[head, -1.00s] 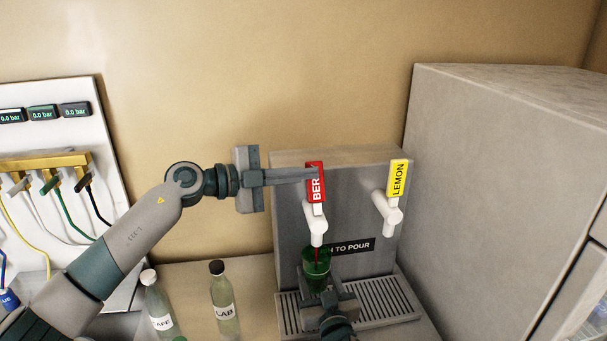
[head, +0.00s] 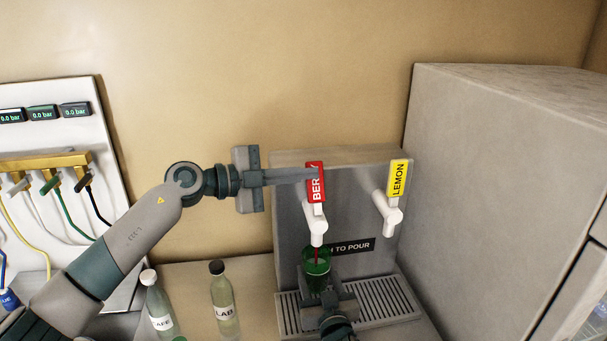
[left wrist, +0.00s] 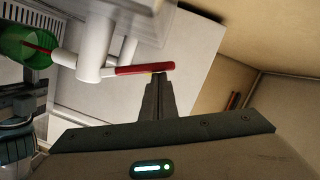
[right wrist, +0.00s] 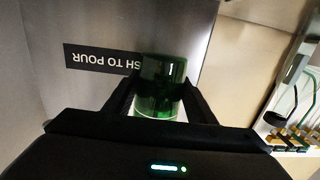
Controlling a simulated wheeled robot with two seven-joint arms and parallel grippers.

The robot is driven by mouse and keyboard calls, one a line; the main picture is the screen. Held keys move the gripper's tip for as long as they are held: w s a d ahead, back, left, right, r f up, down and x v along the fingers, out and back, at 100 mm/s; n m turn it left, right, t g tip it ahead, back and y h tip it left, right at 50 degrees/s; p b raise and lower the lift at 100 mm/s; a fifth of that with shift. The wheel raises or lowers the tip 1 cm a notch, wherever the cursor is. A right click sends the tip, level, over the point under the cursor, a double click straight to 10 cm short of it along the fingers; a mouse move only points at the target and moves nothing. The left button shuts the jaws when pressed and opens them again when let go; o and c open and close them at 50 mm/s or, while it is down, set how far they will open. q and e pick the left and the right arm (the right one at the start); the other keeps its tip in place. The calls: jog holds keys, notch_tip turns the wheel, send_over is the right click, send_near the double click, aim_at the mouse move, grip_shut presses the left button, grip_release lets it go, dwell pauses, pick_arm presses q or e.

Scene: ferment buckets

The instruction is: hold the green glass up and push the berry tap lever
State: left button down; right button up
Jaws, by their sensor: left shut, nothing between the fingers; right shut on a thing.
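The red berry tap lever (head: 315,186) stands on a white spout on the steel dispenser. It looks tilted back slightly. My left gripper (head: 316,173) is shut and empty, its fingertips against the lever; the left wrist view shows the fingertips (left wrist: 158,78) touching the red lever (left wrist: 145,69). The green glass (head: 317,262) is upright under the berry spout, and a red stream runs from the spout into it. My right gripper (head: 325,296) is shut on the glass, holding it above the drip tray; the glass also shows between the fingers in the right wrist view (right wrist: 160,85).
The yellow lemon tap lever (head: 398,178) is to the right. A drip tray (head: 381,312) lies below. Two labelled bottles (head: 224,300) (head: 158,305) stand on the counter at left. A large grey cabinet (head: 490,180) closes the right side. A gauge panel (head: 60,130) is at far left.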

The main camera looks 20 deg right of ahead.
aim_at(318, 289)
dwell(0.4)
jog(key=shift+w, duration=0.2)
pick_arm(q)
jog(key=s+a+r, duration=0.2)
jog(key=s+a, duration=0.1)
jog(key=a, duration=0.7)
jog(key=shift+a+r, duration=0.35)
jog(key=shift+a, duration=0.05)
pick_arm(e)
jog(key=shift+s, duration=0.1)
jog(key=shift+s+f, duration=0.1)
dwell(0.8)
pick_arm(q)
jog(key=shift+s+f+b, duration=0.1)
jog(key=shift+f+b, duration=0.35)
pick_arm(e)
jog(key=shift+s+a+f, duration=0.2)
jog(key=shift+s+f, duration=0.25)
jog(key=shift+s, duration=0.2)
jog(key=shift+s+a+f, duration=0.15)
jog(key=shift+s+f, duration=0.3)
jog(key=shift+s, duration=0.2)
jog(key=shift+s, duration=0.1)
